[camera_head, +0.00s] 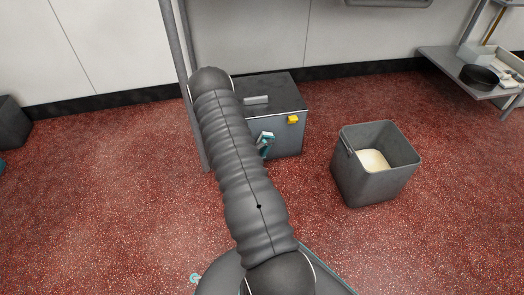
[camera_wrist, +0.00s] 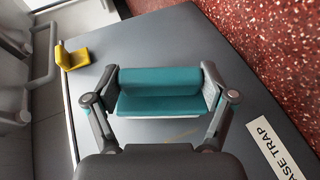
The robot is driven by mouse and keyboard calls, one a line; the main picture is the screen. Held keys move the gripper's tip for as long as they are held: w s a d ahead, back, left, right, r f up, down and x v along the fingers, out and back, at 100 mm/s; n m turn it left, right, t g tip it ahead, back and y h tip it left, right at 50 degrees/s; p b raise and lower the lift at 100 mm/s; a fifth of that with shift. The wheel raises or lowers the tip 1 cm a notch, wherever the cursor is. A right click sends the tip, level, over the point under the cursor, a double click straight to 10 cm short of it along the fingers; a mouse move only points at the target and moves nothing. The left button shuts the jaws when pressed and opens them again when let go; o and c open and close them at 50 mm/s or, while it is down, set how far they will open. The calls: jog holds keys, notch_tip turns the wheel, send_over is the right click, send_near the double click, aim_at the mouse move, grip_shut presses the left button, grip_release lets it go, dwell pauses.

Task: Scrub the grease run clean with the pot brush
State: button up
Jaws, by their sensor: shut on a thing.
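My gripper (camera_wrist: 161,88) is shut on a teal block-shaped thing, which I take for the pot brush (camera_wrist: 158,80). A finger presses each of its ends, and a thin pale strip shows along its lower edge. Behind it lies a dark grey face of the grease trap (camera_wrist: 205,22); I cannot tell whether the brush touches it. In the head view the grease trap (camera_head: 292,139) is a grey box by the wall, and my gripper (camera_head: 265,144) is at its front, partly hidden by my arm.
A yellow latch (camera_head: 292,119) sticks out from the trap's front upper edge. A grey bin (camera_head: 349,176) with pale contents stands to the right. A steel shelf (camera_head: 442,60) with a black pan (camera_head: 479,76) is at far right. Red speckled floor lies open at left.

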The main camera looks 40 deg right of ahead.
jog(key=shift+s+d, duration=0.5)
jog(key=shift+d, duration=0.25)
jog(key=shift+s+d, duration=0.45)
jog(key=shift+d, duration=0.3)
jog(key=shift+s+d, duration=0.5)
jog(key=shift+d, duration=0.25)
jog(key=shift+w, duration=0.1)
jog(key=shift+w, duration=0.1)
jog(key=shift+w+a+r, duration=0.1)
jog(key=shift+w+a, duration=1)
jog(key=shift+a, duration=0.15)
jog(key=shift+w+a, duration=0.2)
jog(key=shift+a, duration=0.1)
jog(key=shift+c, duration=0.6)
jog(key=shift+w+a, duration=0.4)
jog(key=shift+a, duration=0.35)
jog(key=shift+w+a, duration=0.35)
jog(key=shift+a, duration=0.35)
jog(key=shift+w+a, duration=0.4)
jog(key=shift+a, duration=0.35)
jog(key=a, duration=0.1)
jog(key=w+a, duration=0.1)
jog(key=a, duration=0.1)
jog(key=shift+w+a, duration=0.2)
jog(key=shift+a, duration=0.05)
